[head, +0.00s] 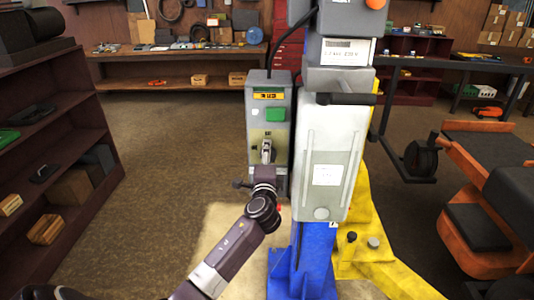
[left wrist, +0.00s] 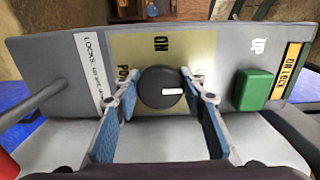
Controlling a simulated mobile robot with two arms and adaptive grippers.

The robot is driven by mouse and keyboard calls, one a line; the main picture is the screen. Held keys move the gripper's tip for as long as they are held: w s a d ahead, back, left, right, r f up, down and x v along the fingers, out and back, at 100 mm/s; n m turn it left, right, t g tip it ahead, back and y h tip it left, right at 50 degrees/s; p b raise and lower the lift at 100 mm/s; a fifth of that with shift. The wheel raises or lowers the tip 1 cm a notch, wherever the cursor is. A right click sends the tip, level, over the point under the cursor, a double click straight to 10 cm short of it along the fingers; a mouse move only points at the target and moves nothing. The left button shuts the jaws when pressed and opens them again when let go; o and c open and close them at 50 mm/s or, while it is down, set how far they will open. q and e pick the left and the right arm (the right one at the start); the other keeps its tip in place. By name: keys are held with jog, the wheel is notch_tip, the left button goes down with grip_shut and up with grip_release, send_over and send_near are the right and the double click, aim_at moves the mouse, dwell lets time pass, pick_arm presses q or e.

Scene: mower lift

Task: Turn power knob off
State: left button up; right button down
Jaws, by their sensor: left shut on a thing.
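The grey control box (head: 281,90) stands upright on the lift. Its face fills the left wrist view as a grey panel (left wrist: 228,85) with a tan label plate. The round dark power knob (left wrist: 153,90) sits on that plate, its white mark pointing right in the left wrist view. "ON" is printed above the knob there; the lettering at either side is partly hidden by the fingers. My left gripper (head: 266,151) is at the box's lower part, shut on the knob with one finger on each side (left wrist: 161,90). In the head view the knob is hidden by the gripper. My right gripper is not in view.
A green button (head: 275,115) is above the gripper on the box; it also shows in the left wrist view (left wrist: 253,90). The blue lift post (head: 316,250) and its white cover (head: 325,140) stand close on the right. A dark shelf (head: 60,130) is at left, with open floor between.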

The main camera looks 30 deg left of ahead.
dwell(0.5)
pick_arm(q)
jog(key=o, duration=1.1)
jog(key=shift+o, duration=0.2)
jog(key=shift+s, duration=0.1)
jog(key=v, duration=1.2)
